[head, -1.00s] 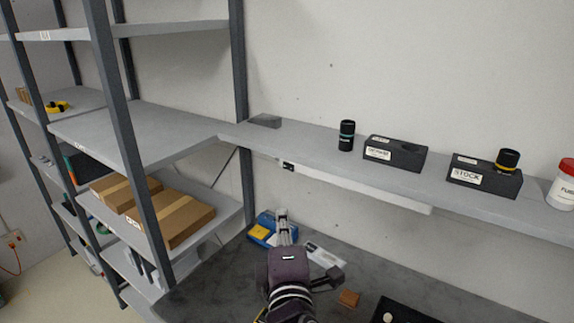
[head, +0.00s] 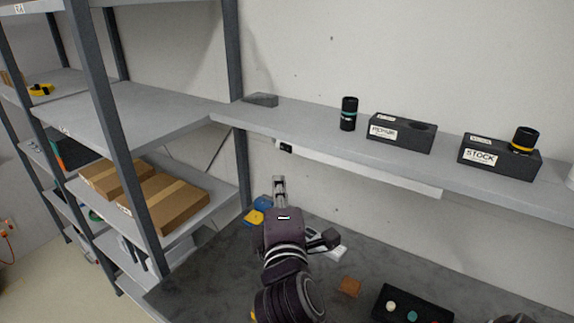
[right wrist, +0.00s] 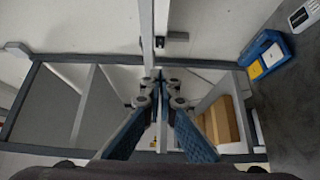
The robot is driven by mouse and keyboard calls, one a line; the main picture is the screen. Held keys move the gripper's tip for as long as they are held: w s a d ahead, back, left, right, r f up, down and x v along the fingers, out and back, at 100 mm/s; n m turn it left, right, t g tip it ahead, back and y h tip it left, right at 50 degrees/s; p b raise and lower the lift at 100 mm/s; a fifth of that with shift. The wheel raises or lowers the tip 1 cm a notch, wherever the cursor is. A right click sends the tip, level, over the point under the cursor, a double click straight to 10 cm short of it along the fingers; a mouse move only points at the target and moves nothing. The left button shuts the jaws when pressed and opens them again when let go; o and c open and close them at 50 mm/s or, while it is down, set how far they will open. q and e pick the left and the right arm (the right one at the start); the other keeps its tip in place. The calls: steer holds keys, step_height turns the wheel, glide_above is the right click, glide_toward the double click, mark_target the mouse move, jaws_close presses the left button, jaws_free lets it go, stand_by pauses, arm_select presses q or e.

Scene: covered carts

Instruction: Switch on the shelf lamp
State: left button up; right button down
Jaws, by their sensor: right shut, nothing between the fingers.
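The shelf lamp (head: 360,174) is a long pale bar under the front of the wall shelf. Its black switch block (head: 286,147) is at the bar's left end; a small dark block, apparently this switch, shows in the right wrist view (right wrist: 159,41). My right gripper (head: 279,181) is shut and empty, pointing up towards the switch and appearing a little below it in the head view. In the right wrist view its fingertips (right wrist: 163,76) meet just below the dark block, with a visible gap. Whether the lamp is lit is unclear. My left gripper is not in view.
The wall shelf (head: 230,117) holds dark label blocks and a black cylinder (head: 348,114). A rack upright (head: 241,170) stands just left of the lamp. Cardboard boxes (head: 165,202) lie on the left rack. A blue-yellow case (head: 255,216) sits on the dark bench (head: 215,265).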

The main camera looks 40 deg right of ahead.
steer(key=b, duration=0.3)
glide_toward(285, 148)
steer(key=w, duration=0.4)
steer(key=shift+w+d, duration=0.15)
steer(key=shift+d, duration=0.45)
steer(key=shift+w+d, duration=0.2)
steer(key=shift+d, duration=0.7)
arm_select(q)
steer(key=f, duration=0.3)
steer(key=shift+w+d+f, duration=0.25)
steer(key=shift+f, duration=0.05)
arm_select(e)
steer(key=shift+w, duration=0.1)
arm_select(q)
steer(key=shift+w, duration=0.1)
